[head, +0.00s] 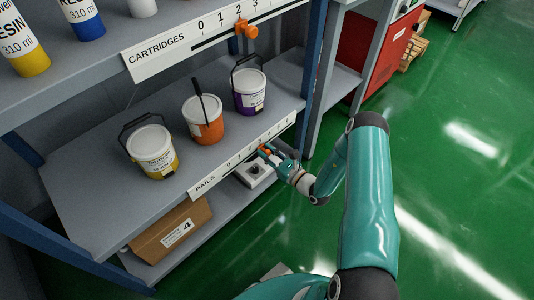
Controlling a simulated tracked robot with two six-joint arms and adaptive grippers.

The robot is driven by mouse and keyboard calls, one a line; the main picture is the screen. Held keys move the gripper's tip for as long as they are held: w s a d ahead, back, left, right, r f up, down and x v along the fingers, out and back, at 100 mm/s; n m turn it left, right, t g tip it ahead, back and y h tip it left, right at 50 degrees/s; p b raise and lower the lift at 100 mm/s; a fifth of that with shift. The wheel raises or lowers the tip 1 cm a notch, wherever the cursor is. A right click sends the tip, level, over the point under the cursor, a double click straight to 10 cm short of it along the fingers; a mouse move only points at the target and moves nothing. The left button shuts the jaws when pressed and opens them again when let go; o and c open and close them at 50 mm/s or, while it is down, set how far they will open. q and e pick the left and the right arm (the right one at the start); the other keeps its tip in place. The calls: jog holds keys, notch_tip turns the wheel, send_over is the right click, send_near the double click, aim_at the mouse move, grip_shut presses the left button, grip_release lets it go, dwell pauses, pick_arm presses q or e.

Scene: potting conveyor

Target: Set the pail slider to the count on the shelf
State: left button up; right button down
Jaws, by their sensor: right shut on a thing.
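The white PAILS scale strip (207,184) runs along that shelf's front edge. The orange pail slider (264,149) is on this strip, right of the low numbers. My right gripper (270,152) is shut on the slider, reaching in from the front right. The gripper covers part of the scale, so the exact number at the slider cannot be read. My left gripper is not in view.
The CARTRIDGES strip (160,62) above has its own orange slider (246,29), near 2. Several cartridges stand on the top shelf. A cardboard box (172,232) and a pale box (256,173) sit below. The green floor (460,200) at right is open.

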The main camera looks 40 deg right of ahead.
jog(key=c, duration=0.9)
grip_release()
jog(key=shift+c, duration=0.2)
jog(key=s, duration=1.2)
jog(key=shift+d, duration=0.45)
